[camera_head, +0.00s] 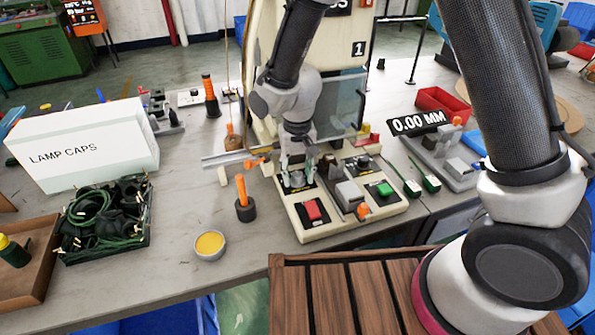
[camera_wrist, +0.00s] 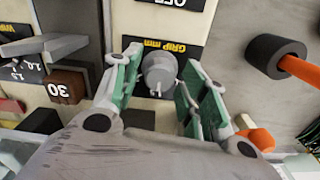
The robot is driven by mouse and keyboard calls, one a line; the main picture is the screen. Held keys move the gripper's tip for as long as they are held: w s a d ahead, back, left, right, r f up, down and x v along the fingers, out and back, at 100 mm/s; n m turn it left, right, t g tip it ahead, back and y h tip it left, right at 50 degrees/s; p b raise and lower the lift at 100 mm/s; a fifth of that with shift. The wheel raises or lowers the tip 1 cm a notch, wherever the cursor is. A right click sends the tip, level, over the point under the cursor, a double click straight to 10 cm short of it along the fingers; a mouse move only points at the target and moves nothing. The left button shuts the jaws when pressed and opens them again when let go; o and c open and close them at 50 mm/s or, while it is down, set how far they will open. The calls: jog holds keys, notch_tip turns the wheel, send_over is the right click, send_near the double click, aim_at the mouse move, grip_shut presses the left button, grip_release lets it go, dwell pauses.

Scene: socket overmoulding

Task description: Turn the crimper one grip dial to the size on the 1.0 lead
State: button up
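The grip dial (camera_wrist: 159,68) is a round grey knob on a black plate lettered GRIP MM, upside down in the wrist view. My gripper (camera_wrist: 161,80) is open, with its green-padded fingers on either side of the knob. A small gap seems to show, but contact is not certain. The dial's size marks are hidden or too small to read. In the head view my gripper (camera_head: 297,170) is low over the left back of the control panel of crimper one (camera_head: 334,226). Two green leads (camera_head: 432,183) lie right of the panel; their sizes are unreadable.
The panel carries a red button (camera_head: 312,210) and a green button (camera_head: 384,189). An orange-handled tool stands in a black holder (camera_head: 245,211) to the left, near a yellow-filled cup (camera_head: 209,246). A 0.00 MM display (camera_head: 419,122) stands to the right.

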jog(key=c, duration=0.7)
jog(key=shift+n, duration=0.4)
jog(key=n, duration=0.5)
jog(key=shift+n, duration=0.3)
jog(key=n, duration=0.5)
jog(key=shift+n, duration=0.3)
jog(key=o, duration=1.1)
jog(key=shift+c, duration=0.2)
